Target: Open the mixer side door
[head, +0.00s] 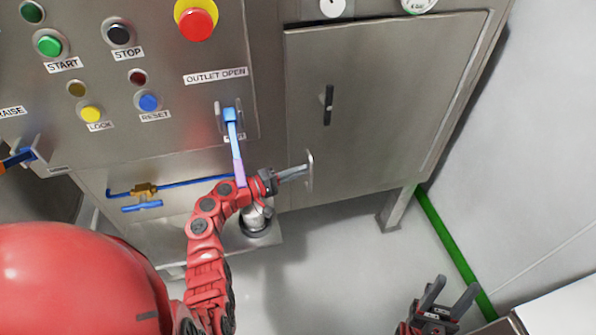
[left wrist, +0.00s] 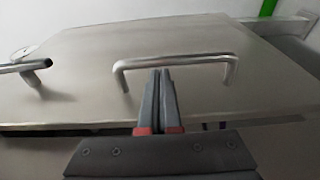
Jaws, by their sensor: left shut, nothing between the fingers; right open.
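The grey metal door (head: 385,95) looks flush with the cabinet front in the head view. It has a dark latch handle (head: 328,104) and, lower on its left side, a silver bar handle (head: 310,171). My left gripper (head: 300,172) is shut and empty at the bar handle. In the left wrist view the shut fingertips (left wrist: 160,72) overlap the middle of the bar handle (left wrist: 190,60); whether they touch it I cannot tell. The latch handle shows at the left there (left wrist: 33,65). My right gripper (head: 454,292) is open and empty, low at the right, away from the door.
A control panel (head: 160,65) with buttons is left of the door. A blue-handled lever (head: 230,117) stands beside my left arm. Blue pipes with a brass valve (head: 145,189) run below the panel. A cabinet leg (head: 393,212) stands under the door. The floor (head: 330,270) in front is clear.

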